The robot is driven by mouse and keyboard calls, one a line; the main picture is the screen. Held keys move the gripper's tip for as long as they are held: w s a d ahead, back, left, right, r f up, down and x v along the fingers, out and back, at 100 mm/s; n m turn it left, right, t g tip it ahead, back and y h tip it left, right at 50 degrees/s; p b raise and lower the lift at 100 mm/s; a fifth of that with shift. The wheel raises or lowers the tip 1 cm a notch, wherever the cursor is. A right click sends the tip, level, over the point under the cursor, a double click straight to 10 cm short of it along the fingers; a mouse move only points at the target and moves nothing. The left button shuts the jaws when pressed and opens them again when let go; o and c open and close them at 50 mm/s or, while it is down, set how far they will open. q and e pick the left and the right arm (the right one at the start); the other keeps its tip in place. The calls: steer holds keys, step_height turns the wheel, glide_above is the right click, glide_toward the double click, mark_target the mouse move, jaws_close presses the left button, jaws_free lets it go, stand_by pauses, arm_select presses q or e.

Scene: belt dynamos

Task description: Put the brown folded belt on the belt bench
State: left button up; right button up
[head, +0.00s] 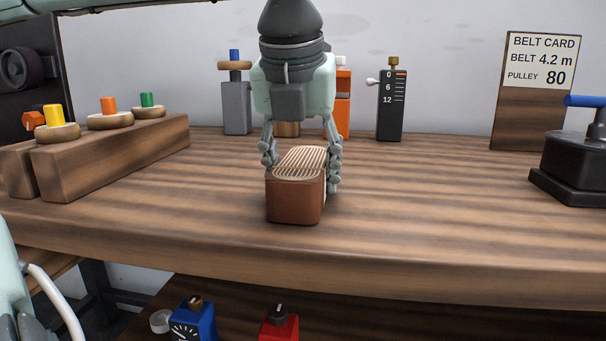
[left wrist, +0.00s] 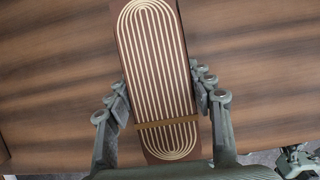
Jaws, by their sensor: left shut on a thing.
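The brown folded belt (head: 296,199) is a brown block with pale ribbed lines on top. It is low at the middle of the wooden bench top (head: 430,215); I cannot tell whether it touches the wood. My left gripper (head: 301,160) comes down from above, shut on the belt with a finger on each side. The left wrist view shows the belt (left wrist: 157,75) lengthwise, a thin band across its lower part, between the fingers of my left gripper (left wrist: 162,98).
At the left, wooden blocks (head: 115,160) carry coloured pegs. Behind stand a grey post (head: 236,108), an orange post (head: 343,105), a black scale (head: 390,110) and the belt card (head: 541,60). A black device (head: 575,165) stands right. Bench room right of the belt is clear.

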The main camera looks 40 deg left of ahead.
steer(key=shift+r, duration=0.15)
arm_select(q)
steer(key=o, duration=1.7)
arm_select(e)
steer(key=shift+s+r, duration=0.1)
steer(key=shift+r, duration=0.05)
arm_select(q)
steer(key=p+v, duration=0.1)
steer(key=v, duration=1)
steer(key=shift+d+r+p, duration=0.15)
steer(key=shift+r+p, duration=0.05)
steer(key=shift+p, duration=0.15)
steer(key=shift+s+r, duration=0.2)
steer(key=shift+r, duration=0.1)
arm_select(e)
step_height(320, 180, down, 9)
steer(key=w+d+g+h, duration=0.2)
steer(key=g, duration=0.2)
steer(key=shift+d+r+h, duration=0.15)
steer(key=shift+d+h, duration=0.15)
steer(key=shift+w, duration=0.1)
